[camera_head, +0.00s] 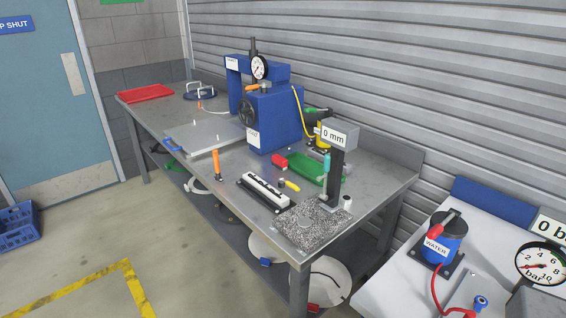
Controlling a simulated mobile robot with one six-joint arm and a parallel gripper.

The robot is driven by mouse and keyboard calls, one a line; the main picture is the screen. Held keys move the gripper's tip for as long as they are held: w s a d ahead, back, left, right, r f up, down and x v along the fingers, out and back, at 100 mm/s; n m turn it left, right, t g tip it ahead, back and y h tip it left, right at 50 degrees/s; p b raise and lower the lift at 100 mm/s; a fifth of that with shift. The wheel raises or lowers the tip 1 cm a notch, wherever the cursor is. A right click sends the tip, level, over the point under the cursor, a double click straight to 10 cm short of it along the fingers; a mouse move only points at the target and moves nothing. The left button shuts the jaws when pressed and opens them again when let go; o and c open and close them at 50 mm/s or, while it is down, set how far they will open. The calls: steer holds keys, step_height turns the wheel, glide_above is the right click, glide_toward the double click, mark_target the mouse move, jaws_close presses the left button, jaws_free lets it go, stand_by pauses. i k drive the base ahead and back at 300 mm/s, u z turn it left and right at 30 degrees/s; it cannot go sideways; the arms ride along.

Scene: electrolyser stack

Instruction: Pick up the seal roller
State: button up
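A small tool with a yellow handle (292,187) and a short dark head lies on the steel workbench (225,178), behind a white-topped black block. It looks like the seal roller, but it is too small here to be sure. A tool with an upright orange handle (216,163) stands near the bench's front edge, to the left of the block. My gripper is not in this view.
The white-topped block (266,190), a speckled plate (310,228) and a "0 mm" gauge stand (337,165) crowd the right end. Floor in front is clear.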

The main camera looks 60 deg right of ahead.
mark_target(278, 162)
steer(key=u, duration=0.05)
steer(key=i, duration=1)
